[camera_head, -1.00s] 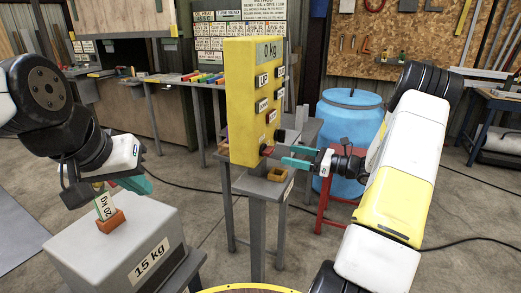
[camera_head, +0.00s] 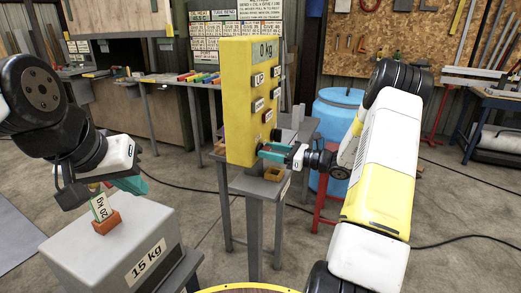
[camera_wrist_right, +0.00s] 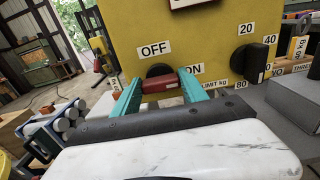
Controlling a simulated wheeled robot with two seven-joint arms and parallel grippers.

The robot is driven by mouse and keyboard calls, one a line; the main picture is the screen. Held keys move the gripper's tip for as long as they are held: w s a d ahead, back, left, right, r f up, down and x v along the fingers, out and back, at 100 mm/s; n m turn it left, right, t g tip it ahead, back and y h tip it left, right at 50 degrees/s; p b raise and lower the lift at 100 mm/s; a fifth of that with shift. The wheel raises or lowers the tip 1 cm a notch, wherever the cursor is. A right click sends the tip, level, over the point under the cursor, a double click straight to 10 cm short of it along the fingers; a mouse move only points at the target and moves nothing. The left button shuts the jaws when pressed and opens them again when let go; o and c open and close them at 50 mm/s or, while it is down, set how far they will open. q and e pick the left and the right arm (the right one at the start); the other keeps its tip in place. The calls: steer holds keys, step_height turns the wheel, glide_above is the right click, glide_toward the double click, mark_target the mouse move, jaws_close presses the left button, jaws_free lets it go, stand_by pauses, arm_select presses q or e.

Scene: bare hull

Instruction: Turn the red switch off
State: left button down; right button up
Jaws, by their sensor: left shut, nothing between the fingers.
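The red switch (camera_wrist_right: 163,84) is a small red bar on a black round base, low on the yellow panel box (camera_head: 238,100). In the right wrist view an OFF label (camera_wrist_right: 154,49) is above left of it and an ON label (camera_wrist_right: 190,69) is at its right. My right gripper (camera_head: 272,152) is at the panel's lower edge, its teal fingers open on either side of the red bar (camera_wrist_right: 160,95). I cannot tell whether they touch it. My left gripper (camera_head: 130,185) is shut and empty, above the grey 15 kg box (camera_head: 110,250).
A black knob (camera_wrist_right: 257,62) with a number scale sits right of the switch. An orange block with a 20 kg tag (camera_head: 106,222) stands on the grey box. A blue barrel (camera_head: 338,125) and a red stool (camera_head: 325,205) are behind my right arm.

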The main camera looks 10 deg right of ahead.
steer(key=c, duration=0.7)
steer(key=shift+n, duration=0.3)
steer(key=shift+s+f+n, duration=0.1)
steer(key=shift+f+n, duration=0.05)
steer(key=shift+n, duration=4.15)
steer(key=shift+s+f+n, duration=0.1)
steer(key=shift+n, duration=4.2)
steer(key=o, duration=1.4)
steer(key=shift+c, duration=0.2)
